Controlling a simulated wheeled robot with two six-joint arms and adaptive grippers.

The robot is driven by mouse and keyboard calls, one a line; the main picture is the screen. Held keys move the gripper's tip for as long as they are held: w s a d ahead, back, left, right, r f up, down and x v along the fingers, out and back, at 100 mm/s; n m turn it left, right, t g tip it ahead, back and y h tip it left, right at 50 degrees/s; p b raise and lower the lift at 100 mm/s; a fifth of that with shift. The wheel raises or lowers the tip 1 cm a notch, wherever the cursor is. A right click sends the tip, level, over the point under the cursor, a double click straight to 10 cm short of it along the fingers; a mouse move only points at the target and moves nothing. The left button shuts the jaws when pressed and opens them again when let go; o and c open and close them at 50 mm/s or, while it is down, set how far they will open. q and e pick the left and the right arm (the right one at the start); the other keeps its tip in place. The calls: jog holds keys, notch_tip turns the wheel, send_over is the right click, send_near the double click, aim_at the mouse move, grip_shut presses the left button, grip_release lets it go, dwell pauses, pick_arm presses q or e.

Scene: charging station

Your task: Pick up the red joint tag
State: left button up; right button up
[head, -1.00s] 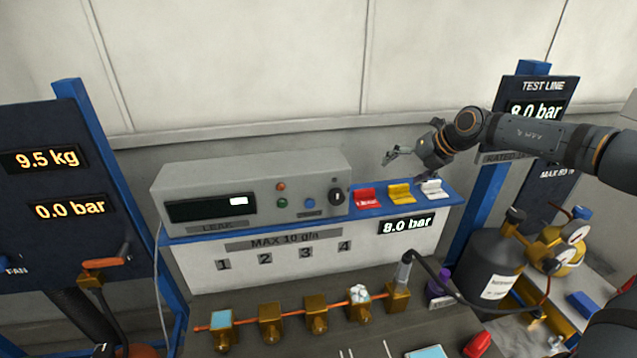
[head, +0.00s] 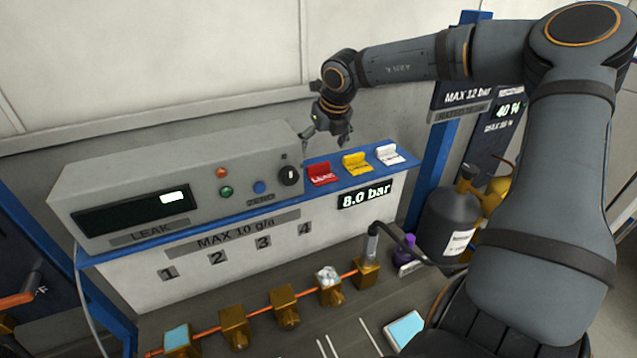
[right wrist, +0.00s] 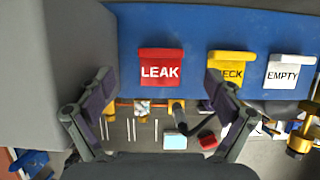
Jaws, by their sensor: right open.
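The red joint tag (head: 319,174), marked LEAK, stands on the blue shelf at the left of a row of three tags. It also shows in the right wrist view (right wrist: 161,68), ahead of and between the fingers. My right gripper (head: 325,146) is open and empty, above and a little behind the red tag, apart from it. Its two fingers show in the right wrist view (right wrist: 158,90). The left gripper is not in view.
A yellow tag (head: 356,163) and a white EMPTY tag (head: 390,155) stand right of the red one on the blue shelf (head: 408,160). The grey leak tester box (head: 190,190) stands close on the left. Brass fittings on an orange pipe (head: 284,305) lie below.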

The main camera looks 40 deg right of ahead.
aim_at(318, 164)
jog(key=shift+w+d+f+p, duration=0.2)
jog(key=shift+d+f+p, duration=0.05)
jog(key=shift+f+p, duration=0.3)
jog(key=shift+f, duration=0.1)
jog(key=p+x, duration=0.2)
jog(key=x, duration=0.2)
jog(key=shift+w+a+f, duration=0.1)
jog(key=shift+w+f, duration=0.05)
jog(key=shift+f, duration=0.25)
jog(key=shift+w+f, duration=0.2)
jog(key=shift+f, duration=0.2)
jog(key=shift+s+r, duration=0.1)
jog(key=shift+c, duration=1.7)
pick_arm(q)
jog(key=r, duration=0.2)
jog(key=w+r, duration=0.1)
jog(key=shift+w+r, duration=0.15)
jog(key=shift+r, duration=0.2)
pick_arm(e)
jog(key=c, duration=0.7)
